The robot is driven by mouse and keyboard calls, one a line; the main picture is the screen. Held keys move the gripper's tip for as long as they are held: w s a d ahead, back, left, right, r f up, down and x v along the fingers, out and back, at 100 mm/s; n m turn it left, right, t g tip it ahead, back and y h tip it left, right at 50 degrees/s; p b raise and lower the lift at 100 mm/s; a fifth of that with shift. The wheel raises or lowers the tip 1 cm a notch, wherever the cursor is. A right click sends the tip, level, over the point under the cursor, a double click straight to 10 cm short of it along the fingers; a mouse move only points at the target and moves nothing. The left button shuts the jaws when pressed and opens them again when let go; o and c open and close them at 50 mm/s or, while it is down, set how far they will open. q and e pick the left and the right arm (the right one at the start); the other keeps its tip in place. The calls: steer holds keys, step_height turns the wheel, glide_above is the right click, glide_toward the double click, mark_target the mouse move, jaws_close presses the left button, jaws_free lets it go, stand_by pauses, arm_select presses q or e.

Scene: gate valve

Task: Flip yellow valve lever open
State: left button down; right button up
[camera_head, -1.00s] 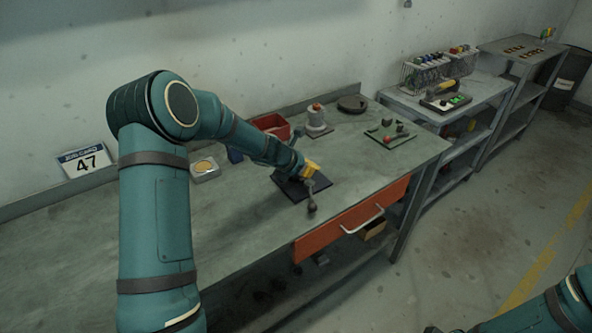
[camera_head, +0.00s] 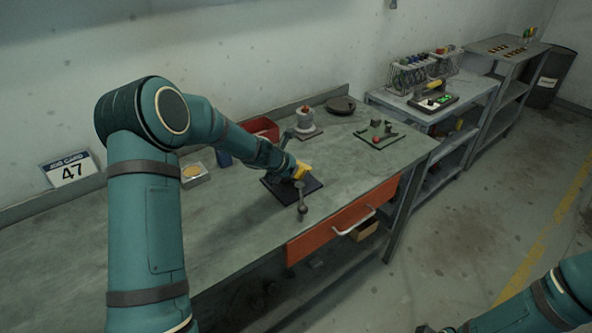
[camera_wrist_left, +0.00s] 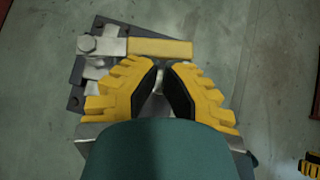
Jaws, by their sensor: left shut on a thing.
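The yellow valve lever (camera_wrist_left: 160,48) lies crosswise in the left wrist view, just beyond my fingertips, with a grey hex bolt (camera_wrist_left: 88,44) at its left end. The valve sits on a dark base plate (camera_head: 277,188) on the workbench. My left gripper (camera_head: 303,172) is over the plate's right part; in the wrist view its yellow fingers with black pads (camera_wrist_left: 164,72) close in around a grey metal part, mostly hidden between them. A grey rod with a rounded end (camera_head: 302,211) points toward the bench front. My right arm (camera_head: 540,300) shows at lower right; its jaw state is unclear.
The bench (camera_head: 230,225) is bare left of the plate. Behind stand a red bin (camera_head: 262,128) and a grey-white fixture with a red top (camera_head: 305,119). A green board (camera_head: 376,135) lies at right. An orange drawer (camera_head: 325,228) is under the front edge.

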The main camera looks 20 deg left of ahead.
arm_select(q)
steer(key=shift+w+d+n+y+b, duration=0.2)
steer(key=shift+w+n+y+b, duration=0.2)
steer(key=shift+n+b, duration=0.35)
stand_by(1.0)
steer(key=shift+w+d+n+t+y+b, duration=0.1)
steer(key=shift+w+n+t+y+b, duration=0.1)
steer(key=shift+n+y+b, duration=0.4)
steer(key=shift+w+d+n+t+y+b, duration=0.1)
steer(key=shift+w+n+y+b, duration=0.05)
steer(key=shift+n+y+b, duration=0.45)
stand_by(1.0)
